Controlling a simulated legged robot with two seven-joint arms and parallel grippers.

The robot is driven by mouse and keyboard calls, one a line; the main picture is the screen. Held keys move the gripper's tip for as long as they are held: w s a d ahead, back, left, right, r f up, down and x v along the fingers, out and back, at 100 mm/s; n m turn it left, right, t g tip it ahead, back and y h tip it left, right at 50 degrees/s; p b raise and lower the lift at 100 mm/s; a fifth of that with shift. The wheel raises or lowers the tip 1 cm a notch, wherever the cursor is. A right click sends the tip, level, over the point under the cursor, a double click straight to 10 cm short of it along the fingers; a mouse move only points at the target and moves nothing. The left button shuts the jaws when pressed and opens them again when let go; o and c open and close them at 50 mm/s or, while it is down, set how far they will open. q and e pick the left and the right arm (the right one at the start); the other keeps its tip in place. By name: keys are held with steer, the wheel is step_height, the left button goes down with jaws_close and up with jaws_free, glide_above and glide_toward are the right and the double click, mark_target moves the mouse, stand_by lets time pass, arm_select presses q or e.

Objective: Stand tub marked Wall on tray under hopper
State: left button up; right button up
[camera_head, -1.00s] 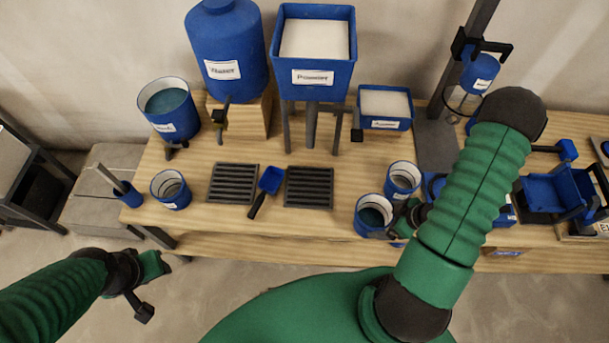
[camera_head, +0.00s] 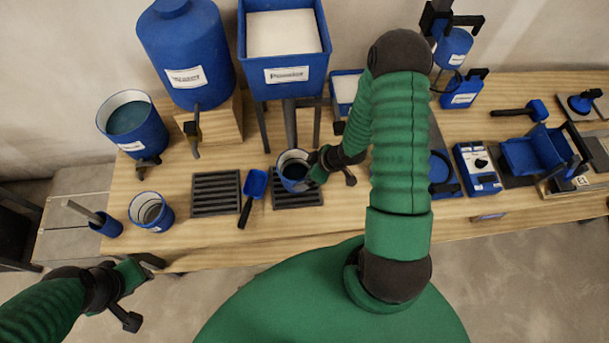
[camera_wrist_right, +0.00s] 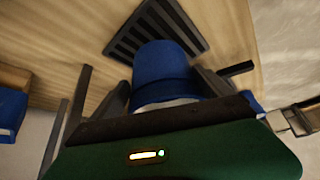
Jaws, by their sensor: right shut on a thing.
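My right gripper (camera_head: 323,163) is shut on a blue tub (camera_head: 292,173) with a white rim and dark contents. The tub is upright at the right-hand slatted tray (camera_head: 298,200), under the hopper (camera_head: 287,80) with white powder. Its label cannot be read here. In the right wrist view the tub (camera_wrist_right: 160,72) sits between the fingers, with the dark tray (camera_wrist_right: 125,40) just beyond it. I cannot tell whether the tub's base touches the tray. My left gripper (camera_head: 142,285) hangs off the table's front edge, and its finger opening is unclear.
A second slatted tray (camera_head: 216,193) and a blue scoop (camera_head: 255,184) lie left of the held tub. A tub (camera_head: 151,212) and a larger bucket (camera_head: 133,124) stand further left. A water tank (camera_head: 187,55) stands behind. My right arm hides part of the table.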

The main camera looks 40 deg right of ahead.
steer(key=shift+w+a+f, duration=0.1)
steer(key=shift+w+a, duration=0.15)
steer(key=shift+a, duration=0.05)
step_height(320, 180, down, 3)
steer(key=shift+s+a+r+b, duration=0.1)
steer(key=shift+s+r+b, duration=0.1)
steer(key=shift+b, duration=0.15)
steer(key=shift+w+f, duration=0.1)
steer(key=shift+f, duration=0.15)
steer(key=shift+d, duration=0.25)
steer(key=o, duration=1.6)
steer(key=shift+d+f, duration=0.1)
steer(key=shift+c, duration=0.2)
steer(key=shift+r, duration=0.25)
steer(key=p+v, duration=0.3)
steer(key=v, duration=0.8)
steer(key=shift+s+r, duration=0.25)
